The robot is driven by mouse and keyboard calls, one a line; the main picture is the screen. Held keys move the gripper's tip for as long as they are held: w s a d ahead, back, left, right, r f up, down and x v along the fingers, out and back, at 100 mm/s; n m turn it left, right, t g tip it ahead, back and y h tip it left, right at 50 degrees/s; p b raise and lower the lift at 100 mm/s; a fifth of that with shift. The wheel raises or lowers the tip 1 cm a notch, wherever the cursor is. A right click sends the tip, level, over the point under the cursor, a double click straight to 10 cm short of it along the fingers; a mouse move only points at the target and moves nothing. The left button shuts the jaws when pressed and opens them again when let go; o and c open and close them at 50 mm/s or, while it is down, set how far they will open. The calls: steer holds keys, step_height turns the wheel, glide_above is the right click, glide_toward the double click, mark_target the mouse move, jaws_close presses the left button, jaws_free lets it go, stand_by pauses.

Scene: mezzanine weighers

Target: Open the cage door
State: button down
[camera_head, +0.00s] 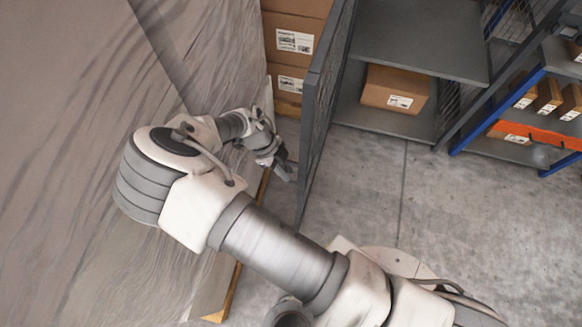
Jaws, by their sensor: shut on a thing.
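The cage door (322,95) is a dark grey mesh panel seen nearly edge-on. It stands out from the cage front towards me, with the cage's interior showing to its right. My gripper (284,170) is at the door's left face, near its near end. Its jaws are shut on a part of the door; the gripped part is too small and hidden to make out. The cage (420,40) has grey shelves and a cardboard box (395,90) on its lower shelf.
A wrapped pale stack (70,80) on a wooden pallet (222,304) stands close on the left, beside my arm. Stacked cartons (292,40) stand behind the door. A blue and orange rack (520,130) is at right. The concrete floor (430,200) is clear right of the door.

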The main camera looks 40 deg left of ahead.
steer(key=shift+s+a, duration=0.15)
steer(key=shift+a, duration=0.3)
steer(key=c, duration=0.8)
jaws_free()
steer(key=shift+c, duration=0.2)
steer(key=v, duration=0.7)
steer(key=shift+r+b, duration=0.25)
steer(key=shift+b, duration=0.15)
steer(key=shift+a, duration=0.15)
